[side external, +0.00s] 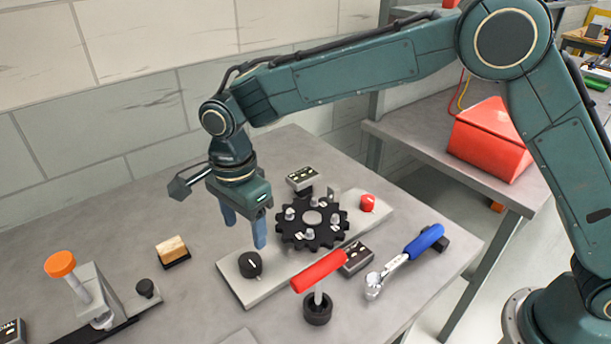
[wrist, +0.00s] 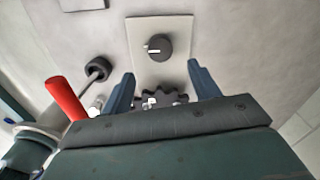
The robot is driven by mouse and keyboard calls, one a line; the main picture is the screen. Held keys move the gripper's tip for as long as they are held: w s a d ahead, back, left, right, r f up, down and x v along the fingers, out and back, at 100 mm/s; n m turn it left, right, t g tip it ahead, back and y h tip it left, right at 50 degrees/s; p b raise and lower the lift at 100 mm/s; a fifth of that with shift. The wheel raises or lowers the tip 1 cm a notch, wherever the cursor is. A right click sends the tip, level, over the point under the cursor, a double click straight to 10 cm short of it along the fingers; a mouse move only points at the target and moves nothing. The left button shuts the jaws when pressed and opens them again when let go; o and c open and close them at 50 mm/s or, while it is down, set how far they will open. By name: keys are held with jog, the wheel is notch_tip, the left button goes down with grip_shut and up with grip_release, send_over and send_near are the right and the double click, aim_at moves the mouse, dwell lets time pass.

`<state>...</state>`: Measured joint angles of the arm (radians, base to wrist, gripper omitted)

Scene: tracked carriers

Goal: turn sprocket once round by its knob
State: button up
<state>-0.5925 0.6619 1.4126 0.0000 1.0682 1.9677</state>
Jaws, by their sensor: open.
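The black toothed sprocket (side external: 299,235) lies on a light grey plate (side external: 239,291), with several metal studs on its face. In the wrist view the sprocket (wrist: 164,97) is partly hidden behind my gripper. A round black knob (side external: 250,264) with a white mark sits on the near left end of the plate, apart from the sprocket. The knob also shows in the wrist view (wrist: 157,47), ahead of the fingertips. A red knob (side external: 367,202) sits at the plate's far end. My gripper (side external: 245,236) is open and empty, its blue fingers pointing down above the plate between knob and sprocket.
A red-handled tool (side external: 319,272) stands close in front of the sprocket. A blue-handled ratchet (side external: 424,240) lies to the right. A wood-topped brush or block (side external: 172,250) and an orange-knobbed lever (side external: 60,265) are at left. Small dark boxes (side external: 303,178) flank the plate.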

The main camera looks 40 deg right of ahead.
aim_at(250, 259)
notch_tip(250, 259, down, 9)
jog(key=shift+r, duration=0.1)
dwell(0.4)
jog(key=c, duration=1)
